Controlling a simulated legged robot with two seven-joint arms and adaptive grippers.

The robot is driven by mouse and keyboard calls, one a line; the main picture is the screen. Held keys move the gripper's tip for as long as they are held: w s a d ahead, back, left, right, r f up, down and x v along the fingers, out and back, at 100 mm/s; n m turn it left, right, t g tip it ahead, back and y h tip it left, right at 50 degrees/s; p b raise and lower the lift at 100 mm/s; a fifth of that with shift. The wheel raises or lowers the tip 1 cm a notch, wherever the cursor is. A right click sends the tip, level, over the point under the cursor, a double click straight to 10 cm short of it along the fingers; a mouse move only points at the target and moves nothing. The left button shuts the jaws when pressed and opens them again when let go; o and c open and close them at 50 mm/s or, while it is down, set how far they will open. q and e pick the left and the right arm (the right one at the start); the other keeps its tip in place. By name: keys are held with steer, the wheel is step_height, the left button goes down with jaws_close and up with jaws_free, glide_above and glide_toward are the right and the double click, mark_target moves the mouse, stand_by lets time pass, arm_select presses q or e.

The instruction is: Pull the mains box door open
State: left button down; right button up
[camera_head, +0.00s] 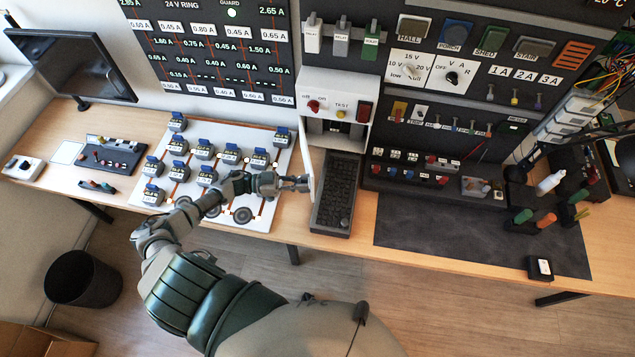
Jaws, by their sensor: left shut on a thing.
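The mains box (340,95) is a white box at the centre of the wall panel, with a red knob, a TEST label and a dark red switch on its upper front. Its lower part shows a dark opening. The white door (311,165) is seen nearly edge-on at the left of that opening and stands out from the box, so it is open. My left gripper (301,184) comes in from the left and is shut on the door's near edge. The fingertips are small here and partly hard to make out. My right gripper is not in view.
A dark keyboard-like tray (333,200) lies just right of the door. A white board (232,212) with several blue-topped meters lies under my left forearm. A dark mat (470,240) covers the bench to the right, with screwdrivers (545,220) and a bottle (549,182) near it.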

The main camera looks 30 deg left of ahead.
arm_select(q)
steer(key=b+v, duration=0.2)
steer(key=v, duration=0.5)
steer(key=shift+w+a+f+m+g, duration=0.15)
steer(key=shift+w+a+m+g, duration=0.2)
steer(key=shift+m+g, duration=0.05)
steer(key=c, duration=1.2)
jaws_free()
steer(key=v, duration=1.2)
steer(key=shift+w+a+f, duration=0.2)
steer(key=shift+f, duration=0.1)
